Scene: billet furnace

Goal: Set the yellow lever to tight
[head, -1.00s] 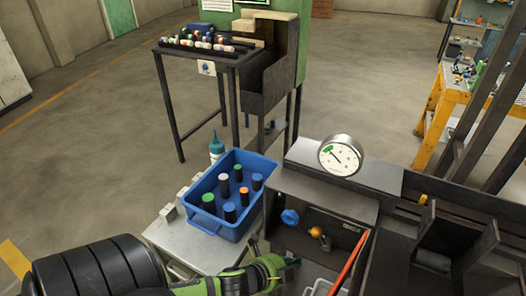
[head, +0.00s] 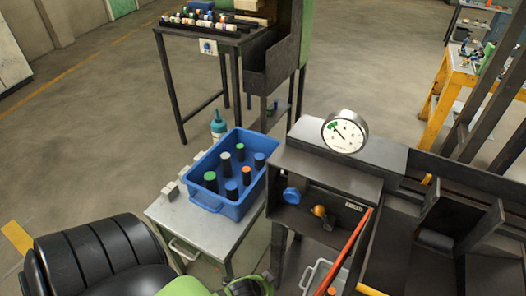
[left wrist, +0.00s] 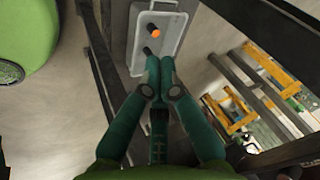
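A small yellow-orange handle (head: 320,211) sticks out of the dark recess of the bench, right of a blue knob (head: 291,195). A second small yellow piece (head: 425,179) shows at the bench's right part. I cannot tell for sure which is the yellow lever, or its setting. A round white gauge (head: 345,131) with a green zone stands above the recess. My right gripper is not in view.
A blue crate (head: 218,206) with several capped black cylinders stands on a grey side table. A long orange-red bar (head: 350,250) slants up in front of the bench. The grey tray (left wrist: 177,48) holds an orange-capped cylinder (left wrist: 152,29).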

